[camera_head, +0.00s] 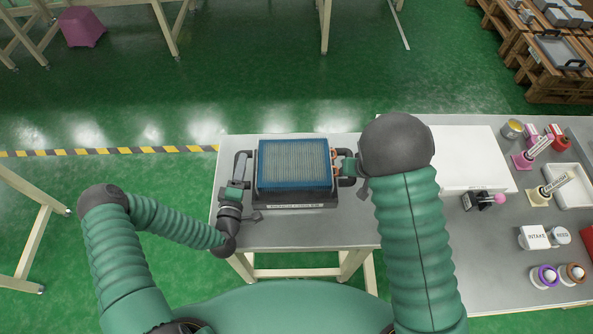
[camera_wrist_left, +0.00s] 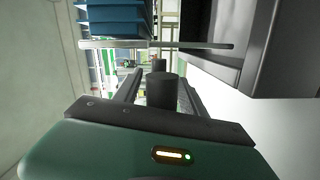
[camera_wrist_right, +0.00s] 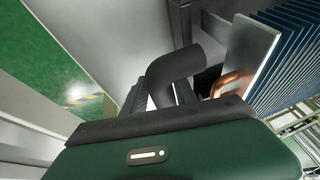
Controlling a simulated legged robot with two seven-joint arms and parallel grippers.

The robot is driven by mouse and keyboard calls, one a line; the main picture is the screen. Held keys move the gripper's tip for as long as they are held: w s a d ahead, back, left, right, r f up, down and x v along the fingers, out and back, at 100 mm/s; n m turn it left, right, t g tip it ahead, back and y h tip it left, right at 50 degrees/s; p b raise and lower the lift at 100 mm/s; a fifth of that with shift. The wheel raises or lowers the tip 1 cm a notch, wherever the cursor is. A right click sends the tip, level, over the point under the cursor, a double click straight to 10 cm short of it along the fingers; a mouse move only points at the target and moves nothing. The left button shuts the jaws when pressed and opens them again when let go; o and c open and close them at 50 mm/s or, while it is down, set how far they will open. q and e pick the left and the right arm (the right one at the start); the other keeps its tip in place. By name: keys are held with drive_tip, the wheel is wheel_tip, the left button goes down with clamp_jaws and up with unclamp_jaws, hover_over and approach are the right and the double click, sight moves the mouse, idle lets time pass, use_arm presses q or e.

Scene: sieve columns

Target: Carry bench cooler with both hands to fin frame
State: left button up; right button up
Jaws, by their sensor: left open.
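The bench cooler (camera_head: 293,165) is a block of blue fins on a dark base with a dark handle at each side. It sits level on a light table, and copper tubing shows at its right end. My left gripper (camera_head: 238,180) is open at the left handle; in the left wrist view the dark handle post (camera_wrist_left: 163,92) stands between its fingers. My right gripper (camera_head: 350,168) is at the right handle, partly hidden by my right arm. In the right wrist view the bent handle (camera_wrist_right: 172,72) lies between its fingers with a gap beside it. I cannot identify a separate fin frame.
A grey bench (camera_head: 480,260) adjoins on the right, with a white panel (camera_head: 465,158), a white tray (camera_head: 572,186) and several small labelled parts. Pallets (camera_head: 530,60) stand at the far right. The green floor behind the table is open, with a striped line (camera_head: 110,150).

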use_arm(q)
drive_tip(key=shift+a, duration=0.35)
drive_tip(key=shift+c, duration=0.3)
use_arm(e)
drive_tip(key=shift+a, duration=0.2)
drive_tip(key=shift+c, duration=0.3)
use_arm(q)
drive_tip(key=shift+a+f, duration=0.1)
drive_tip(key=shift+c, duration=1.3)
use_arm(e)
drive_tip(key=shift+a, duration=0.1)
drive_tip(key=shift+c, duration=1.4)
use_arm(q)
drive_tip(key=shift+c, duration=1.2)
use_arm(e)
drive_tip(key=shift+c, duration=1.1)
use_arm(q)
drive_tip(key=shift+d, duration=0.2)
drive_tip(key=c, duration=0.5)
use_arm(e)
drive_tip(key=shift+d, duration=0.2)
clamp_jaws()
use_arm(q)
drive_tip(key=shift+s, duration=0.1)
clamp_jaws()
drive_tip(key=shift+s+f, duration=0.1)
drive_tip(key=shift+f, duration=0.1)
use_arm(e)
drive_tip(key=shift+w+r, duration=0.1)
drive_tip(key=shift+r, duration=0.05)
